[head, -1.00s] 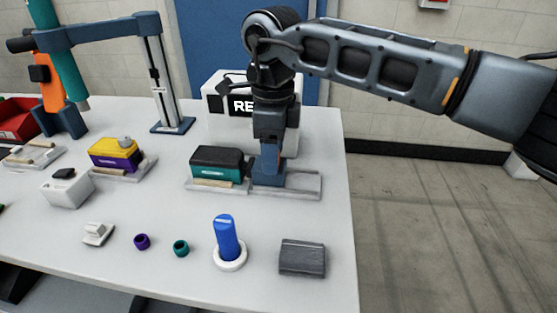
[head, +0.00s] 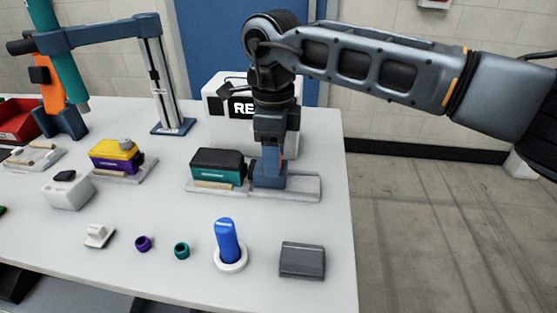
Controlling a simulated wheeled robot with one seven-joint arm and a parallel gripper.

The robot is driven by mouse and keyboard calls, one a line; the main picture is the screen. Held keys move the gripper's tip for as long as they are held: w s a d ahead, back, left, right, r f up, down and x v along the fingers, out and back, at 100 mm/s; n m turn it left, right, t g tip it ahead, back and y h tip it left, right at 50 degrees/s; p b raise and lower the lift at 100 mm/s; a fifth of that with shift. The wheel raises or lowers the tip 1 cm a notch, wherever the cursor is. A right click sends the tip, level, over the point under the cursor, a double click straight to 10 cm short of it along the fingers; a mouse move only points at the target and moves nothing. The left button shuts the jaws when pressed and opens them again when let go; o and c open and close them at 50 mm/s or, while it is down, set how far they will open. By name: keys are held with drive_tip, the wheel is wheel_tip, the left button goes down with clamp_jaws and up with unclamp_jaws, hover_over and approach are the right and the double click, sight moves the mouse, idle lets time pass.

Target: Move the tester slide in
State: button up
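A light grey slide base (head: 300,187) lies on the white table in the head view. A teal and black block (head: 217,168) sits on its left part, with a tan strip along the block's front. My gripper (head: 268,178) points down at the base, just right of the block. It is close to or touching the block's right end; I cannot tell which. Its fingertips are not clear, so I cannot tell whether it is open or shut. A white box with a black label reading "RE" (head: 241,108) stands behind, partly hidden by my arm.
A yellow and purple block (head: 115,155) on a similar base stands to the left. In front are a blue peg in a white ring (head: 228,243), a dark grey block (head: 302,260) and small rings. The base's right part is bare.

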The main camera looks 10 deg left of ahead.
drive_tip(key=shift+a+r+p, duration=0.1)
drive_tip(key=shift+r+p, duration=1.6)
drive_tip(key=shift+r, duration=1.7)
